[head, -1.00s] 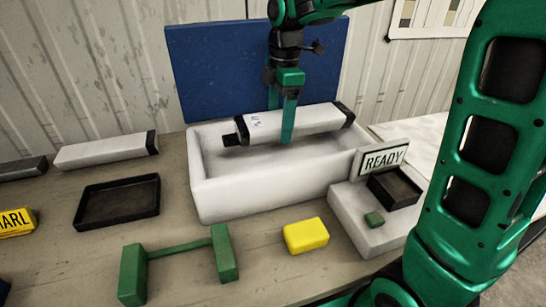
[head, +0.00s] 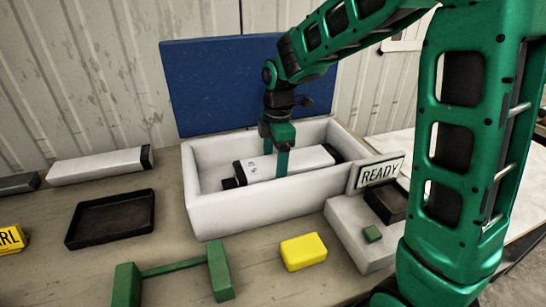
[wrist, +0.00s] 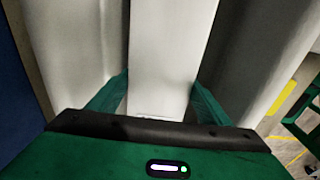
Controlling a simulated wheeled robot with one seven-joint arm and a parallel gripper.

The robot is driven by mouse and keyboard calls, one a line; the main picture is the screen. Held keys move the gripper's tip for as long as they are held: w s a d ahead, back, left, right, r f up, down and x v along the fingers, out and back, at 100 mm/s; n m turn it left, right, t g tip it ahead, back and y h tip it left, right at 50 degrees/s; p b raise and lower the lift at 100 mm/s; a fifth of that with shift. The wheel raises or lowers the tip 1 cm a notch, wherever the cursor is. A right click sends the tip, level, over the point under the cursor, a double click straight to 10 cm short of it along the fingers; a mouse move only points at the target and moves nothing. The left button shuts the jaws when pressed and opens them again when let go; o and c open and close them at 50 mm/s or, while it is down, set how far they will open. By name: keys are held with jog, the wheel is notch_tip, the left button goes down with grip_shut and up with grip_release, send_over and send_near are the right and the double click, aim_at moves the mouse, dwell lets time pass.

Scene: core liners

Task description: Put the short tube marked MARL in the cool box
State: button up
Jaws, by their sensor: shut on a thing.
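A white tube with black end caps (head: 306,161) is inside the open white cool box (head: 230,212), lying lengthwise. Small dark marks show on its left part, too small to read. My gripper (head: 282,165) reaches down into the box from above and is shut on this tube near its middle. In the wrist view my gripper's two green fingers (wrist: 156,95) press on both sides of the tube (wrist: 168,60). Whether the tube touches the box floor cannot be told. The blue lid (head: 225,85) stands upright behind the box.
Another white tube (head: 95,167) and a grey one (head: 18,184) lie at the left.

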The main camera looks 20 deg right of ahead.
jog(key=shift+f, duration=0.15)
jog(key=o, duration=2)
jog(key=r, duration=1.2)
jog(key=shift+d, duration=0.4)
